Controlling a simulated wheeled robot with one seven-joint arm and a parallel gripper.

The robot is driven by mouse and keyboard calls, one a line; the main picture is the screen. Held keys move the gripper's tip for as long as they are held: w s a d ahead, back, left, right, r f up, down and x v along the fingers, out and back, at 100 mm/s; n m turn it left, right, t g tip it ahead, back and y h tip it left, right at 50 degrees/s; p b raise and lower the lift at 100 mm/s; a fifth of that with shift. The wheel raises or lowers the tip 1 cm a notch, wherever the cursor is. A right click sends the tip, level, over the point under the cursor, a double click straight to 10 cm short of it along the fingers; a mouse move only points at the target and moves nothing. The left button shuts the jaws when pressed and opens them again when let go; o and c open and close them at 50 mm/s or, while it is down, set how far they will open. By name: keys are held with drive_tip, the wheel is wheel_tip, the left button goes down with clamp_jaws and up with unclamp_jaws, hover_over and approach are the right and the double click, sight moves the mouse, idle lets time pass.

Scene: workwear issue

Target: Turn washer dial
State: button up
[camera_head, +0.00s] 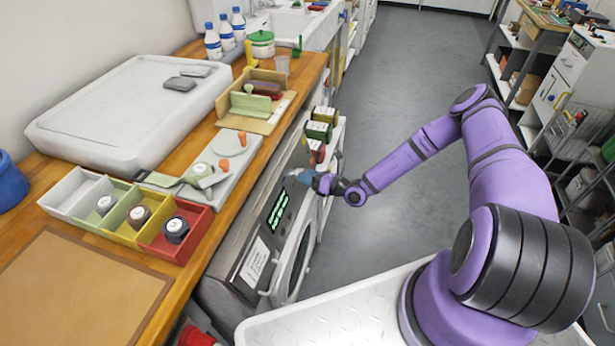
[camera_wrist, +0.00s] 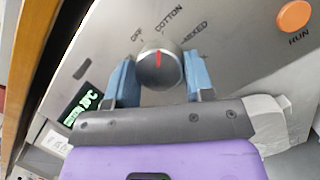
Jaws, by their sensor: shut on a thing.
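The washer (camera_head: 262,225) stands under the wooden counter, its control panel facing my arm. In the wrist view the grey round dial (camera_wrist: 148,74) sits on that panel, with a red mark pointing up, toward the gap between the OFF and COTTON labels or at COTTON; I cannot tell which. A MIXED label is at its upper right. My gripper (camera_wrist: 159,62) has its blue fingers on either side of the dial, shut on it. In the head view my gripper (camera_head: 302,177) is at the panel and hides the dial.
An orange RUN button (camera_wrist: 294,15) is right of the dial, and a lit green display (camera_wrist: 82,108) is left. Small boxes (camera_head: 318,130) stand close beyond my gripper. The washer's round door (camera_head: 298,262) is below the panel. The grey floor (camera_head: 400,60) is clear.

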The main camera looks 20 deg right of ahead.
drive_tip(key=o, duration=0.9)
drive_tip(key=v, duration=1)
drive_tip(key=shift+s+d+r, duration=0.1)
drive_tip(key=shift+s+d, duration=0.15)
drive_tip(key=shift+d, duration=0.05)
